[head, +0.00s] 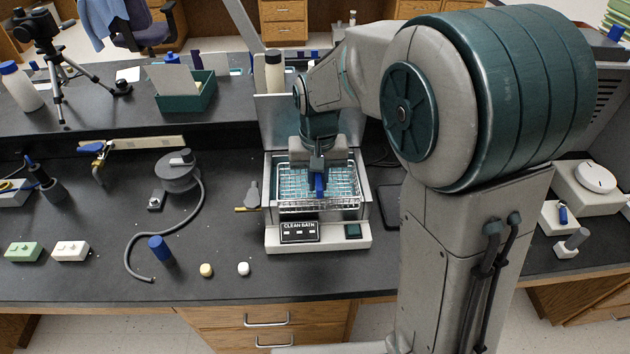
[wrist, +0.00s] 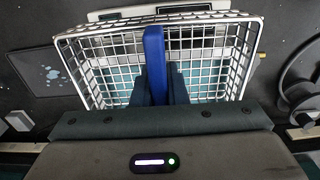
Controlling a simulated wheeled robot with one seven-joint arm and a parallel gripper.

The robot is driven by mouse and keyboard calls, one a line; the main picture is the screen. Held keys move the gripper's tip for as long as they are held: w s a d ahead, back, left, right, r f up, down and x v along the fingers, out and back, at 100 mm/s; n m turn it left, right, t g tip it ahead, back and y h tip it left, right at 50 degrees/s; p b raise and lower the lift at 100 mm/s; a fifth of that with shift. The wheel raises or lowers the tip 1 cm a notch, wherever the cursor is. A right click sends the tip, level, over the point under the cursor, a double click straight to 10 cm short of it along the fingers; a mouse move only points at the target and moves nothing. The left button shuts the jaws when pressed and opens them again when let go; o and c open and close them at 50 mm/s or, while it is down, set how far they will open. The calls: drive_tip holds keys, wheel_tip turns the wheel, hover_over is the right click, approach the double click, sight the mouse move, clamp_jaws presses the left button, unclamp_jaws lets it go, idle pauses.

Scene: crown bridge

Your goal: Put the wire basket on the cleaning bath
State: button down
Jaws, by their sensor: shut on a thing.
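The wire basket (head: 296,182) is a silvery mesh basket with a blue handle (wrist: 154,60). In the head view it sits over the opening of the cleaning bath (head: 275,241), a pale box labelled "CLEAN BATH". I cannot tell whether it rests on the bath or hangs just above it. My gripper (head: 318,176) reaches down from behind the bath and is shut on the blue handle. In the wrist view the basket (wrist: 95,70) fills the upper middle, with blue-green showing through its mesh. My gripper fingers (wrist: 160,85) hold the handle at its middle.
A round grey device (head: 178,172) with a curved hose stands left of the bath. A dark flat pad (head: 390,205) lies right of the bath.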

drive_tip(key=w+p, duration=0.2)
drive_tip(key=w, duration=0.7)
wheel_tip(320, 180, down, 6)
drive_tip(key=shift+w, duration=0.1)
wheel_tip(320, 180, down, 5)
drive_tip(key=shift+w+f, duration=0.25)
drive_tip(key=shift+f, duration=0.2)
drive_tip(key=c, duration=1.5)
unclamp_jaws()
drive_tip(key=shift+o, duration=0.2)
